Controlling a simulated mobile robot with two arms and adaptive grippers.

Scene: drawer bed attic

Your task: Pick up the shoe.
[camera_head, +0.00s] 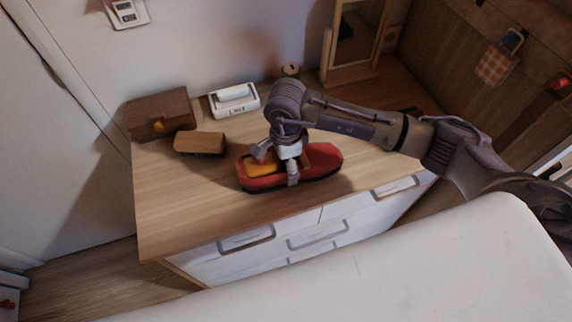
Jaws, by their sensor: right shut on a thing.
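A red shoe (320,159) with a yellow-orange inside and a dark sole lies on the wooden top of the drawer unit (180,212). My right gripper (277,168) comes down over the shoe from above, its arm reaching in from the right. Its fingers are shut on the shoe, with one finger over the near side wall. The gripper hides part of the shoe's opening. The shoe appears at the surface; I cannot tell if there is a gap beneath it. My left gripper is not in view.
Left of the shoe are a brown wooden block (200,143) and a brown box (160,114). The top's front left is clear.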

